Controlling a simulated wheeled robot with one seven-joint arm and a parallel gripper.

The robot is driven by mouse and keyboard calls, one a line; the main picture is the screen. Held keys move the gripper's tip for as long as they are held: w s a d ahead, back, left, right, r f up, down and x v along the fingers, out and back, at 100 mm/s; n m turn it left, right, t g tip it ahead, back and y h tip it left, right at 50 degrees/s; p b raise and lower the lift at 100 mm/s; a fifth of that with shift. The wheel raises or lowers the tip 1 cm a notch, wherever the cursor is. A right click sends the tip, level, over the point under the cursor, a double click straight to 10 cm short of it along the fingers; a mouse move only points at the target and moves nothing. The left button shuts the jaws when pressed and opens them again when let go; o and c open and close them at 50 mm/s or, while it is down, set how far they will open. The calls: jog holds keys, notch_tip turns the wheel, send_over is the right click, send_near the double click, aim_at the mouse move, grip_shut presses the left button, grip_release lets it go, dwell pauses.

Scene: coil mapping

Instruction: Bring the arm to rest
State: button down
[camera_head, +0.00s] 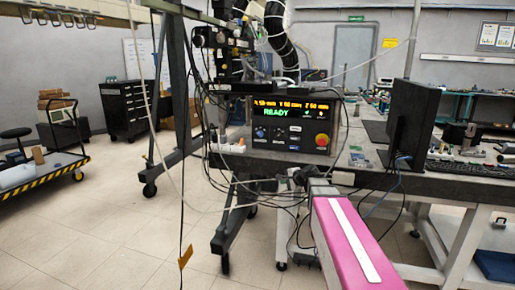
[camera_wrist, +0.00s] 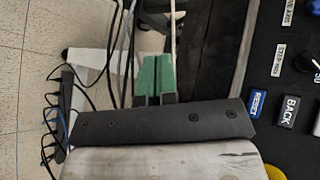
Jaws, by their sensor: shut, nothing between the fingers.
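My gripper (camera_wrist: 155,78) shows in the wrist view with its two green-tipped fingers side by side and together, nothing between them. It is over the bench's front side, with the floor and hanging cables beyond. In the head view my pink arm reaches from the bottom right toward the bench front. The far end of the arm is small and dark among cables there, so the fingers cannot be made out. The control box (camera_head: 290,124) stands on the bench and reads READY.
Loose black cables (camera_head: 262,195) hang below the bench front near my arm. A power strip (camera_wrist: 63,115) with plugs lies at left in the wrist view. A monitor (camera_head: 410,110) stands right on the bench. A black tool cabinet (camera_head: 130,108) stands behind.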

jog(key=s+d+f+n+g+h, duration=0.2)
jog(key=s+f+n, duration=0.4)
jog(key=s+f, duration=0.3)
jog(key=s+d+f+n+g+h, duration=0.2)
jog(key=s+f+n+g+h, duration=0.3)
jog(key=s+f, duration=0.5)
jog(key=s+n+g, duration=0.1)
jog(key=s+g, duration=0.1)
jog(key=s, duration=0.4)
jog(key=shift+s+d+f+h, duration=0.2)
jog(key=shift+s+d+h, duration=0.1)
jog(key=shift+d, duration=0.1)
